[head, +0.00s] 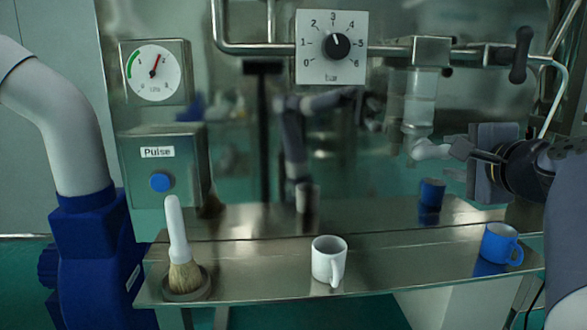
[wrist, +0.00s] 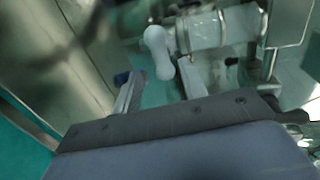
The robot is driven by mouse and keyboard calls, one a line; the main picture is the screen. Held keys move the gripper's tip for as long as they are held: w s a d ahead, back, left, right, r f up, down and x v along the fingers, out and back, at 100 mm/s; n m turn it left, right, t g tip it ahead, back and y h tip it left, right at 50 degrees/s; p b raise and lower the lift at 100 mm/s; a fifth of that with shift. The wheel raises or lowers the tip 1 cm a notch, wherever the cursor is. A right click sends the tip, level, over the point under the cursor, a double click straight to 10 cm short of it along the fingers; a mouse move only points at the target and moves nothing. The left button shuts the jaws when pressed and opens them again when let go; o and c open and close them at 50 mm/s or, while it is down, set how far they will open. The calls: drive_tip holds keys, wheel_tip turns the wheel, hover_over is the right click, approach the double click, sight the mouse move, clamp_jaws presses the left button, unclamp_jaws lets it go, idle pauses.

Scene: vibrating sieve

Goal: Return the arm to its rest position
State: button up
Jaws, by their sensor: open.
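My gripper (head: 452,146) is at the right of the head view, pointing left, with my dark wrist behind it. Its jaws are open and hold nothing. In the wrist view my gripper (wrist: 160,72) shows two separated fingers. A white lever (head: 430,151) under a clear filter bowl (head: 420,100) is just in front of the fingertips. In the wrist view the white lever (wrist: 157,48) lies between or just beyond the fingertips; I cannot tell whether they touch it.
A steel shelf (head: 385,270) below holds a brush (head: 176,232), a white mug (head: 327,262) and a blue mug (head: 498,245). A pressure dial (head: 330,48), a gauge (head: 155,72) and a Pulse button box (head: 160,182) are behind. A black-handled valve (head: 520,55) is above my gripper.

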sight(435, 153)
drive_tip(key=w, duration=0.2)
drive_tip(key=w+f, duration=0.1)
drive_tip(key=w, duration=0.4)
drive_tip(key=shift+w+a+f, duration=0.15)
drive_tip(key=shift+w+f, duration=0.15)
drive_tip(key=shift+w, duration=0.1)
drive_tip(key=shift+s, duration=0.15)
